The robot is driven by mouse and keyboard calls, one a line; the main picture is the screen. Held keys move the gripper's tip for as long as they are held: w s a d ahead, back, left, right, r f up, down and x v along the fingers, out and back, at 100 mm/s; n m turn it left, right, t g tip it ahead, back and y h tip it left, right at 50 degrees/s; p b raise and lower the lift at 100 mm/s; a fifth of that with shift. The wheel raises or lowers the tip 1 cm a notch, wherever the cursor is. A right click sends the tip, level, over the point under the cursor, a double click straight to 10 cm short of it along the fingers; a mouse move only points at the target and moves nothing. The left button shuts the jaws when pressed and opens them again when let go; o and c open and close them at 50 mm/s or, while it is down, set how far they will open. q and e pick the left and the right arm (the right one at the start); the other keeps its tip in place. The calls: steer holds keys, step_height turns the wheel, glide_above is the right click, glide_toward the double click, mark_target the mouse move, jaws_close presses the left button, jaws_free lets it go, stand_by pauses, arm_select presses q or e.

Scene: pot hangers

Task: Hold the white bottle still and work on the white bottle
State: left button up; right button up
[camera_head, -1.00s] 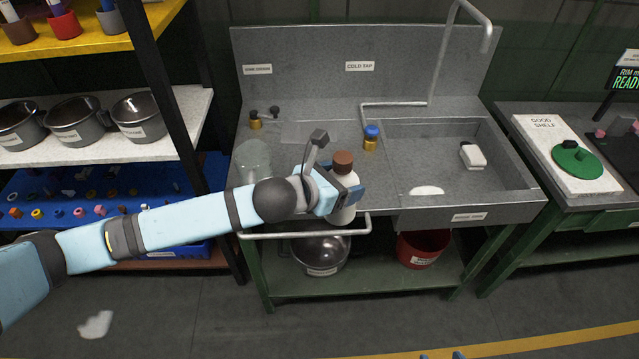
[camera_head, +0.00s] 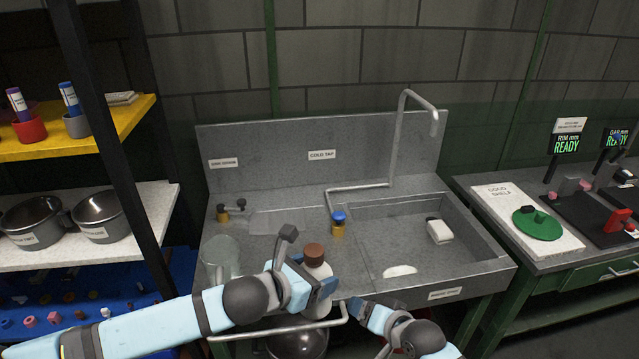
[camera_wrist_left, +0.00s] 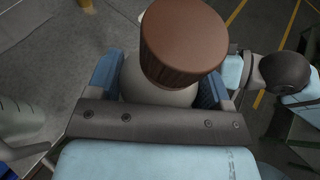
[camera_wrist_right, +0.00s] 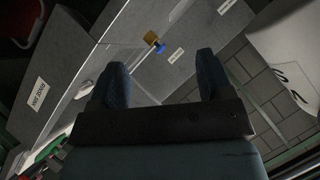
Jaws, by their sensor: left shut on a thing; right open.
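The white bottle (camera_head: 317,287) with a brown cap (camera_head: 314,254) stands upright at the front of the sink unit in the head view. My left gripper (camera_head: 318,285) is shut on the bottle's body, below the cap. In the left wrist view the brown cap (camera_wrist_left: 182,42) is large, with the white bottle (camera_wrist_left: 158,94) between the blue fingers. My right gripper (camera_head: 363,316) is just right of the bottle, at the sink's front edge, apart from it. The right wrist view shows its fingers (camera_wrist_right: 160,85) open, and part of a white surface with dark markings (camera_wrist_right: 285,60) at the right.
The sink unit has a bent tap pipe (camera_head: 404,120), a blue-topped valve (camera_head: 339,222) and a basin holding a white block (camera_head: 439,231). A clear jug (camera_head: 220,262) stands left of my left gripper. A shelf rack (camera_head: 90,225) is at the left.

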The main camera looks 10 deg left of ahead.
steer(key=w+a+r+m+g, duration=0.1)
steer(key=w+a+r, duration=0.2)
steer(key=w+r, duration=0.45)
steer(key=w+a+r+m+g, duration=0.1)
steer(key=w+a+r, duration=0.2)
steer(key=w+r, duration=0.45)
steer(key=g+h, duration=0.7)
steer(key=g, duration=0.4)
glide_toward(311, 249)
steer(key=x, duration=0.9)
steer(key=shift+s+f, duration=0.1)
steer(key=shift+f, duration=0.15)
steer(key=c, duration=1.1)
steer(key=o, duration=1)
